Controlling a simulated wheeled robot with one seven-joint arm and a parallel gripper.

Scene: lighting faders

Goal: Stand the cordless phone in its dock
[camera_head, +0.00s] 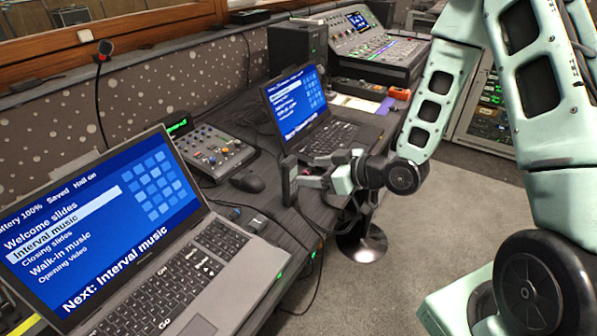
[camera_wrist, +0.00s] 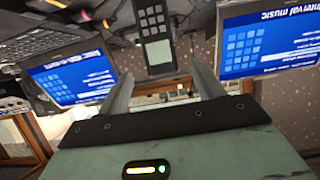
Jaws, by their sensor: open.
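The cordless phone (camera_head: 289,181) is a dark, slim handset that looks upright at the desk's front edge, left of my gripper (camera_head: 308,174) in the head view. In the wrist view the phone (camera_wrist: 154,28) shows its keypad and a pale screen. It lies beyond and between the two fingertips of my gripper (camera_wrist: 159,73), with a gap visible on each side. My gripper is open. A small dark block with a grey top (camera_head: 258,222) sits on the desk near the front edge; I cannot tell whether it is the dock. What supports the phone is unclear.
A near laptop (camera_head: 215,262) and a far laptop (camera_head: 335,137) stand on the desk (camera_head: 290,228). A mouse (camera_head: 247,182) and a small mixer (camera_head: 214,150) lie between them. Cables hang at the front edge, above a round stool base (camera_head: 362,243).

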